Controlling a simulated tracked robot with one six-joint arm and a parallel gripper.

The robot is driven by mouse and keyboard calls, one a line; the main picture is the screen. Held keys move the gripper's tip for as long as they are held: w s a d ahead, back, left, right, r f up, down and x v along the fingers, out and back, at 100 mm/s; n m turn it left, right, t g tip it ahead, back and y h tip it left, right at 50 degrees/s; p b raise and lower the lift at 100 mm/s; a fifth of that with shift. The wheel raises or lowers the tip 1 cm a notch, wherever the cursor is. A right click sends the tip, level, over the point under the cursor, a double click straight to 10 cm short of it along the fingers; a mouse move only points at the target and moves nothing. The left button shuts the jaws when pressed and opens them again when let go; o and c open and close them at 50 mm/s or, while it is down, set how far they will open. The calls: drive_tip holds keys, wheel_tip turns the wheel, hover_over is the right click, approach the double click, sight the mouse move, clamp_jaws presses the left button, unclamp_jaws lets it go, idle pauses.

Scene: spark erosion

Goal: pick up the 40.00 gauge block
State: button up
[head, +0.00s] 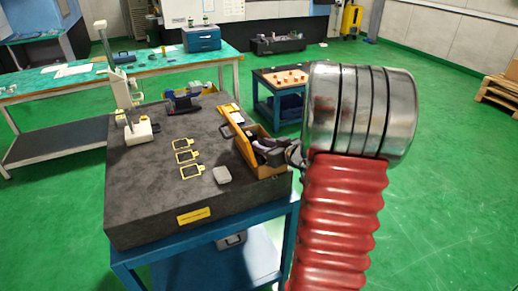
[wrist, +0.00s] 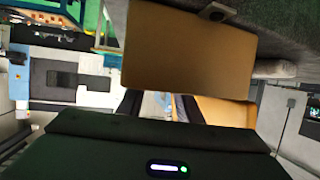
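The wooden gauge block case (head: 262,166) stands open near the right edge of the dark granite plate (head: 150,205). My gripper (head: 272,151) is at the case, over its opening, and partly hides it. In the wrist view a tan wooden panel of the case (wrist: 190,50) fills the upper middle. The two dark fingertips (wrist: 158,106) show apart just below it, with a pale patch between them. I cannot tell whether that patch is a block or background. The 40.00 gauge block cannot be picked out, and no marking is readable.
Several yellow-framed pieces (head: 186,157) lie mid-plate, and a small grey block (head: 222,175) lies in front. A height gauge (head: 135,125) stands at the back left and a dark blue device (head: 184,101) at the back. The plate's front left is clear.

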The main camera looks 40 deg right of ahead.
clamp_jaws()
drive_tip(key=shift+r, duration=0.15)
wheel_tip(320, 180, up, 10)
idle(0.8)
idle(0.4)
